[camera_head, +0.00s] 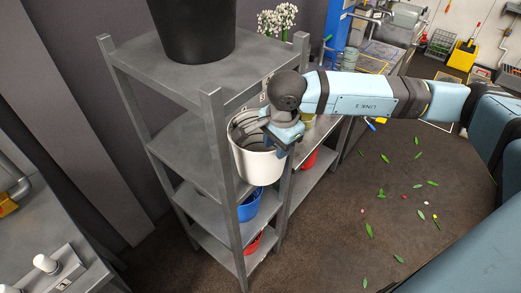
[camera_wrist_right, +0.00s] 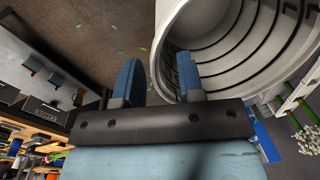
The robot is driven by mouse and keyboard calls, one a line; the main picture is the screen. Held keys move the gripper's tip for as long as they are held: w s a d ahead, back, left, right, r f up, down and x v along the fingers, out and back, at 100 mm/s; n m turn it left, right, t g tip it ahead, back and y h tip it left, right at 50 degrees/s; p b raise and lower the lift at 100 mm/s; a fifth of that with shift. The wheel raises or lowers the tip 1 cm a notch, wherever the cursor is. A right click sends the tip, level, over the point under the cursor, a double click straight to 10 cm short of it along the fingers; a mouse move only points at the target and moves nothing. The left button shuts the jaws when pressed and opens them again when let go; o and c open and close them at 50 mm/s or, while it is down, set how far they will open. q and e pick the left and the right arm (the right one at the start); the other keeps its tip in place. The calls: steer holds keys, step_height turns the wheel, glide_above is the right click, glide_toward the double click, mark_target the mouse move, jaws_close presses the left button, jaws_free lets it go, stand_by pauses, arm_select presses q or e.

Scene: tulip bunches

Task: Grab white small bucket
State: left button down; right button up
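The white small bucket (camera_head: 257,165) is upright at the right side of the grey shelf rack in the head view. I cannot tell whether its base rests on a shelf. My right gripper (camera_head: 284,132) is at the bucket's right rim. In the right wrist view the bucket's ribbed inside (camera_wrist_right: 225,45) opens toward me. One blue finger of the right gripper (camera_wrist_right: 157,82) is outside the rim and the other overlaps the bucket's mouth. The fingers are apart, with the rim between them and visible gaps. My left gripper is not in view.
The grey rack (camera_head: 222,150) has a large black pot (camera_head: 193,28) on top. A blue bucket (camera_head: 250,206) and a red bucket (camera_head: 254,243) are lower down. White tulips (camera_head: 278,19) stand behind. The brown floor at right has scattered leaves.

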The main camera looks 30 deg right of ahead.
mark_target(275, 162)
steer(key=f, duration=0.4)
steer(key=shift+w+f, duration=0.1)
steer(key=shift+w, duration=0.15)
jaws_close()
